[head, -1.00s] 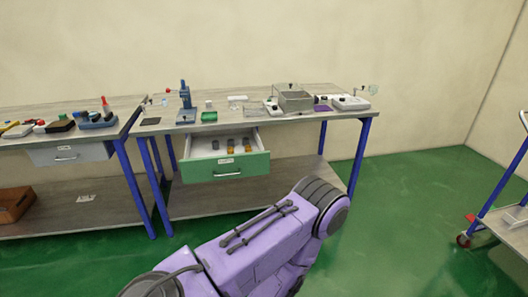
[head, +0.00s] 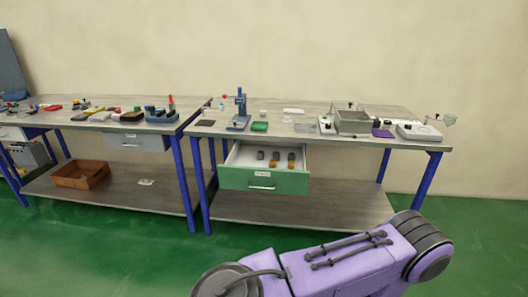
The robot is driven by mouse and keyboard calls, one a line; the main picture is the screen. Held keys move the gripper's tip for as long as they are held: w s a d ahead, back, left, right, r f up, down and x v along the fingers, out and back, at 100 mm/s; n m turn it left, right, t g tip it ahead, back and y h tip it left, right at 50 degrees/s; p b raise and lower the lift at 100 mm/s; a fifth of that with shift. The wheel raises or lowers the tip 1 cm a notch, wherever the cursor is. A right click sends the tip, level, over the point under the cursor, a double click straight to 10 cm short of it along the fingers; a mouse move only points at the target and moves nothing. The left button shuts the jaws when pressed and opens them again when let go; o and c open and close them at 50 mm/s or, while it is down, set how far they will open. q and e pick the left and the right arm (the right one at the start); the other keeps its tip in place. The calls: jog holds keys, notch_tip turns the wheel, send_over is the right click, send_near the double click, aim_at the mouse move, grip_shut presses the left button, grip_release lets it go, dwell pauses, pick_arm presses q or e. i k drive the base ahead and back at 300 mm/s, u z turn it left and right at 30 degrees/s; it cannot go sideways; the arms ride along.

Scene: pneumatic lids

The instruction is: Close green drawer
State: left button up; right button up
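The green drawer (head: 264,181) hangs under the right workbench (head: 300,206) and is pulled out towards me. Its front has a silver bar handle and a small white label. Several small dark and orange items lie inside it. A purple arm of mine crosses the lower right of the head view, below and to the right of the drawer and apart from it. No gripper shows in the view, so I cannot see whether either is open or shut.
A blue press (head: 240,112), a green block (head: 260,127), a metal basin (head: 353,121) and a white device (head: 418,131) stand on the benchtop. A left bench with a grey drawer (head: 138,143) and a brown crate (head: 80,174) stands beside it. Green floor is clear in front.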

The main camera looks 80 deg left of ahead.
aim_at(242, 170)
jog(key=u, duration=0.35)
jog(key=i, duration=1.55)
jog(key=u, duration=1.3)
jog(key=i, duration=0.9)
jog(key=u, duration=2.05)
jog(key=i, duration=1.3)
jog(key=u, duration=0.6)
